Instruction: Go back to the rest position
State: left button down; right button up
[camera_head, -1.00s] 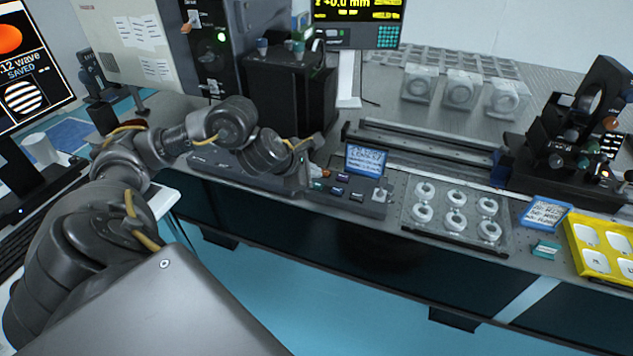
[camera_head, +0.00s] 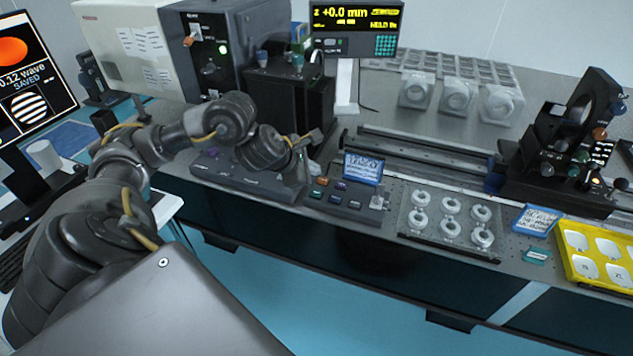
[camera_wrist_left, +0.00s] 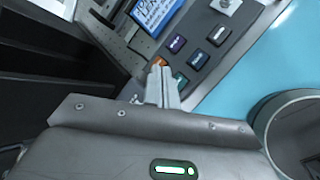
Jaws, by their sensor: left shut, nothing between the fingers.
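My left arm comes in from the left in the head view. Its gripper (camera_head: 304,168) hangs over the front of the optical table, just left of the button box (camera_head: 345,199). In the left wrist view the two fingers (camera_wrist_left: 162,82) are together with nothing between them. Their tips show against the button box (camera_wrist_left: 197,58), with an orange button and a teal button close to the tips; I cannot tell the exact gap. My right gripper is not in view.
A framed note (camera_head: 363,167) stands behind the buttons. To the right are a clear plate with several white rings (camera_head: 449,213), a yellow tray (camera_head: 566,262) and a dark optical mount (camera_head: 560,150). A black box (camera_head: 290,100) stands behind the gripper. Blue floor lies in front.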

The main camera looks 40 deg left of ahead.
pick_arm(q)
jog(key=s+d+f+n+t+h, duration=0.1)
jog(key=s+d+f+n, duration=0.1)
jog(key=d+f+n, duration=0.5)
jog(key=s+d+f+n+h, duration=0.1)
jog(key=s+d+f+n, duration=0.15)
jog(key=d+n, duration=0.8)
jog(key=s+a+f+n+g+y, duration=0.1)
jog(key=s+f+n+g, duration=0.2)
jog(key=s+f+n, duration=0.6)
jog(key=s+a+f+n+g+y, duration=0.2)
jog(key=s+n+g, duration=0.1)
jog(key=s+n, duration=1.15)
notch_tip(320, 180, down, 28)
jog(key=r+n+g, duration=0.1)
jog(key=n+g, duration=0.1)
jog(key=n, duration=0.1)
jog(key=s+a+f+g, duration=0.1)
jog(key=s+a+f, duration=0.3)
jog(key=s+f, duration=1.1)
jog(key=shift+m, duration=0.3)
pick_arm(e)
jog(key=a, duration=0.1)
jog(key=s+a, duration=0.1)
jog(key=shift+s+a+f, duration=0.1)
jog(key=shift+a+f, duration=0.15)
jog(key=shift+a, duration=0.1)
